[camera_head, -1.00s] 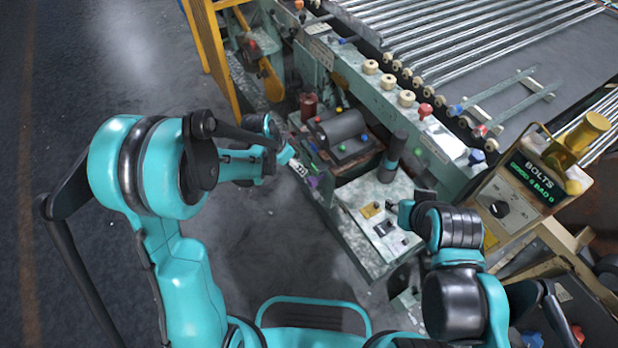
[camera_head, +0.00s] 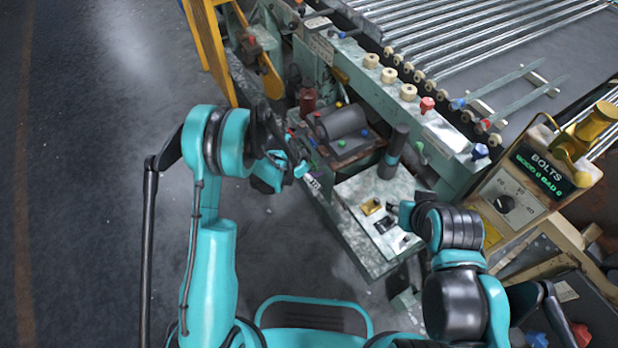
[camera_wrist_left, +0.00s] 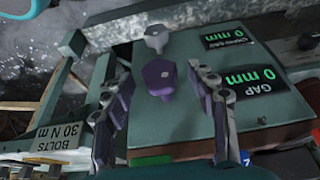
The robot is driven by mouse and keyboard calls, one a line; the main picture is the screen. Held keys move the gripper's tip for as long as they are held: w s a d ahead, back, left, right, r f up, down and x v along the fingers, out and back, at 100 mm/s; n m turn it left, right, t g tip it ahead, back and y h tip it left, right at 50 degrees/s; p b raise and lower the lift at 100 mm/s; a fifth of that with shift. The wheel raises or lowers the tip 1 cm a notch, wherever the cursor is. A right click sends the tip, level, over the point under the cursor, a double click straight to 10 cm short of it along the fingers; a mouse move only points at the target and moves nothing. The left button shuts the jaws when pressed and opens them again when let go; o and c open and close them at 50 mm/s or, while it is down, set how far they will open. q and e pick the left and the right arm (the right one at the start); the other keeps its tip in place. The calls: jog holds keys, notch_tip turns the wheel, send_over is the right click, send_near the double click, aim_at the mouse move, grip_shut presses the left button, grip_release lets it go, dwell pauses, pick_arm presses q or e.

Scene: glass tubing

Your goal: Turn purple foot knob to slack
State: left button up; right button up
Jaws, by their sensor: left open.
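The purple foot knob (camera_wrist_left: 158,78) stands out from a grey-green panel in the left wrist view. My left gripper (camera_wrist_left: 160,70) is open, with one finger on each side of the knob and visible gaps between. Whether the knob lies at fingertip depth is unclear. In the head view my left gripper (camera_head: 302,168) is at the left side of the machine's front unit, and the knob there is too small or hidden to make out. My right gripper (camera_head: 394,208) is over the pale control panel (camera_head: 350,190); its jaws are too small to read.
A pale grey knob (camera_wrist_left: 156,38) sits just beyond the purple one. Beside them are a green display reading GAP 0 mm (camera_wrist_left: 262,93) and another reading 0 mm (camera_wrist_left: 237,41). A BOLTS 30 N m label (camera_wrist_left: 58,137) is at lower left. Open floor (camera_head: 90,200) lies left.

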pick_arm(q)
jog(key=c, duration=1.1)
jog(key=shift+c, duration=0.2)
jog(key=shift+w+g, duration=0.1)
jog(key=shift+g, duration=0.3)
jog(key=shift+w+a+n+g+h, duration=0.2)
jog(key=shift+n+g+h, duration=0.1)
jog(key=shift+g+h, duration=0.4)
jog(key=shift+w+a+f+n+g+h, duration=0.1)
jog(key=shift+n+g+h, duration=0.1)
jog(key=shift+g+h, duration=0.45)
jog(key=shift+w+f+n+g+h, duration=0.1)
jog(key=shift+n+g+h, duration=0.1)
jog(key=shift+g+h, duration=0.4)
jog(key=shift+g, duration=0.35)
